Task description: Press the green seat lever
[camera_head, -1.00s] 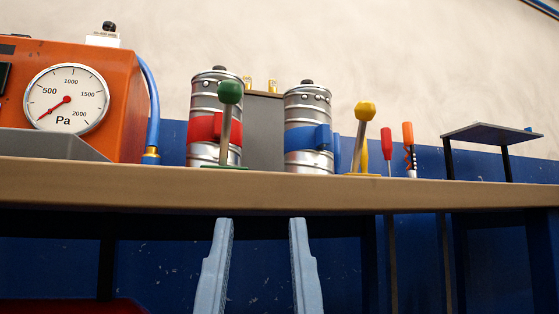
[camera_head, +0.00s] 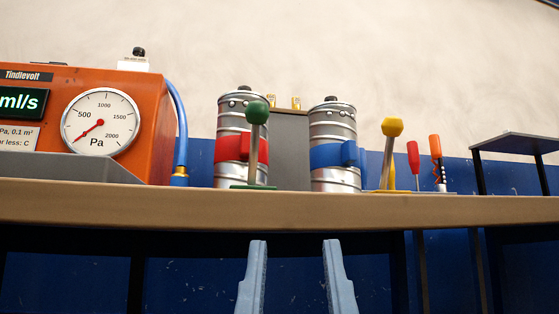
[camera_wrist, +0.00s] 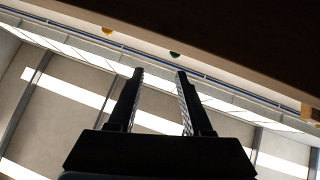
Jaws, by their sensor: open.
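The green seat lever (camera_head: 257,113) has a round green knob on a grey shaft and a green base. It stands nearly upright on the bench, in front of the red-banded metal canister (camera_head: 229,146). Its green knob also shows small at the bench edge in the wrist view (camera_wrist: 175,54). My gripper (camera_head: 295,243) is open and empty, with its two fingers apart. In the head view it is below the bench's front edge, a little right of the green lever. It also shows in the wrist view (camera_wrist: 160,73), pointing up, with nothing between the fingers.
The bench (camera_head: 290,210) edge lies above my gripper. A yellow-knobbed lever (camera_head: 391,128) stands right of the blue-banded canister (camera_head: 334,153). An orange gauge box (camera_head: 150,100) with a blue hose (camera_head: 181,125) stands left. Two screwdriver-like tools (camera_head: 414,155) and a small shelf (camera_head: 515,143) are right.

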